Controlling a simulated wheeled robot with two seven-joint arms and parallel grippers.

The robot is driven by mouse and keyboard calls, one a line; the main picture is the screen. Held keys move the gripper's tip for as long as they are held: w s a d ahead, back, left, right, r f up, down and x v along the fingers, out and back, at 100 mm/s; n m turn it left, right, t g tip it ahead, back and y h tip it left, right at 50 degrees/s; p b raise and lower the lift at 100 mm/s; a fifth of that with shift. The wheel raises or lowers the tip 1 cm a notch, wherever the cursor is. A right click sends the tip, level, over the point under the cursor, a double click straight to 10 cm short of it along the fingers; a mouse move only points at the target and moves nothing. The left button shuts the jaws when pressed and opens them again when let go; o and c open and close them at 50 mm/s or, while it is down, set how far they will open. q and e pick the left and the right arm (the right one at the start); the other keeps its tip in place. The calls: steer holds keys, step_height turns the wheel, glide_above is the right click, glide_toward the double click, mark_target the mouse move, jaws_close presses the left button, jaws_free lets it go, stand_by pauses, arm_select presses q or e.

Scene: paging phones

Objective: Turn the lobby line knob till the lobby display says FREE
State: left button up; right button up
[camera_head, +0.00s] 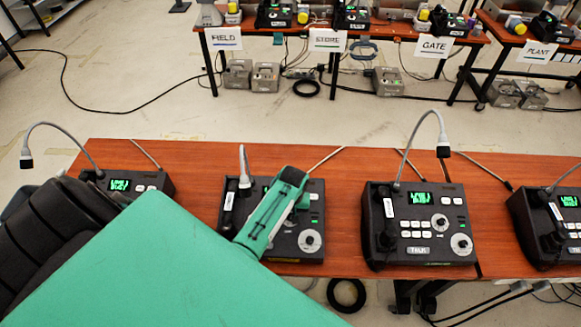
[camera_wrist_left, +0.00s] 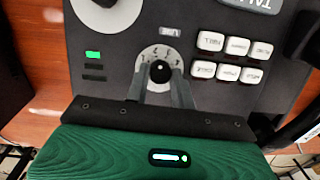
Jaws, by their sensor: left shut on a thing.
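My left gripper (camera_head: 298,203) reaches over the second desk phone from the left (camera_head: 311,243) in the head view. In the left wrist view its two grey fingers (camera_wrist_left: 160,86) are shut on the black centre of a small line knob (camera_wrist_left: 160,71), with a silver numbered dial around it. The phone shows upside down there, with a LINE label and a lit green lamp (camera_wrist_left: 92,54) beside the knob. In the head view my gripper hides the knob and most of the phone's display, so its text cannot be read. No lobby label is readable. My right gripper is not in view.
On the same wooden table (camera_head: 340,190) stand a phone at left (camera_head: 150,182), one right of centre (camera_head: 420,222) and one at the right edge (camera_head: 553,228), with lit green displays. Gooseneck microphones (camera_head: 443,150) rise over them. Behind are tables signed FIELD, STORE, GATE and PLANT.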

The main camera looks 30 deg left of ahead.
arm_select(q)
steer(key=m, duration=0.3)
steer(key=m+y, duration=0.1)
steer(key=m, duration=0.1)
steer(key=shift+w+d+m+y, duration=0.1)
steer(key=shift+d+m+y, duration=0.05)
steer(key=shift+m+y, duration=0.2)
steer(key=shift+m, duration=0.25)
steer(key=o, duration=1)
steer(key=shift+r, duration=0.1)
step_height(320, 180, up, 14)
steer(key=d+b, duration=0.2)
steer(key=b, duration=0.1)
steer(key=shift+w+d+f+b, duration=0.2)
steer(key=shift+f+b, duration=0.05)
steer(key=shift+b, duration=0.1)
steer(key=shift+f, duration=0.1)
